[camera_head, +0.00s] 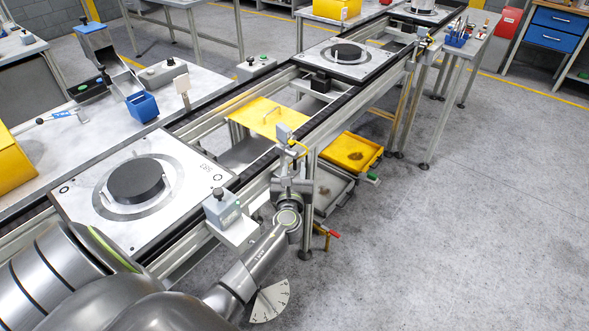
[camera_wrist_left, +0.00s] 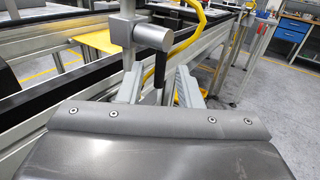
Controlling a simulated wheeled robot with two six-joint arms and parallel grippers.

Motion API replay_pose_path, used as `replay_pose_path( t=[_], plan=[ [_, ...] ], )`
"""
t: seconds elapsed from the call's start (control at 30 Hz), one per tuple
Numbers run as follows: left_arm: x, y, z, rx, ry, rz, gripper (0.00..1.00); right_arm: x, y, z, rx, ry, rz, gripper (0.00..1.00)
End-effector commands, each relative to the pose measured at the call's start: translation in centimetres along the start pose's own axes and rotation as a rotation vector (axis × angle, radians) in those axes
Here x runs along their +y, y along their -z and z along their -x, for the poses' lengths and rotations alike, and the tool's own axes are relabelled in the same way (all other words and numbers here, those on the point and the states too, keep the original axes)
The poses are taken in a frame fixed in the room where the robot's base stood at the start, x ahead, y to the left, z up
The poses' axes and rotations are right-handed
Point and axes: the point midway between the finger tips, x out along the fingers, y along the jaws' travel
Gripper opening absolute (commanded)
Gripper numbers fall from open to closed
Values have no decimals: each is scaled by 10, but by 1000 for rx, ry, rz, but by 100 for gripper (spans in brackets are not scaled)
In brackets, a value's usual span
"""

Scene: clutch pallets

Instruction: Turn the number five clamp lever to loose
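In the left wrist view a black lever (camera_wrist_left: 159,72) hangs down from a grey cylindrical clamp block (camera_wrist_left: 152,36) on an upright post. My left gripper (camera_wrist_left: 160,90) has one finger on each side of the lever, with space visible between them. I cannot tell whether either finger touches it. In the head view my left gripper (camera_head: 291,172) is at the conveyor's right rail, just below a grey block (camera_head: 283,132); it hides the lever there. No number five is readable on the clamp. My right gripper is not in view.
A yellow cable (camera_wrist_left: 187,32) loops close behind the lever. A grey box with a black knob (camera_head: 221,208) stands left of my gripper. A red-handled clamp (camera_head: 328,232) sits below right. A pallet (camera_head: 85,200) lies on the conveyor. Floor to the right is clear.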

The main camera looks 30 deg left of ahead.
Motion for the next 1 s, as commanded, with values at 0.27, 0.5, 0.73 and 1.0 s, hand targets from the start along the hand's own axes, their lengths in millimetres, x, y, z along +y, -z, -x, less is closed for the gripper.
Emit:
replay_pose_path(
  t=[0.27, 0.5, 0.73, 1.0],
  plan=[
    [0, 0, -10, 0, -1, 0, 32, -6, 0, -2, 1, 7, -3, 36],
    [0, 0, -10, 0, 0, 0, 20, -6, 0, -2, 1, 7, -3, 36],
    [0, 0, -10, 0, 0, 0, 0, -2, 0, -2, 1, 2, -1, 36],
    [0, 2, -10, -11, 0, 7, 0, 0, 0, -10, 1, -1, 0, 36]
  ],
)
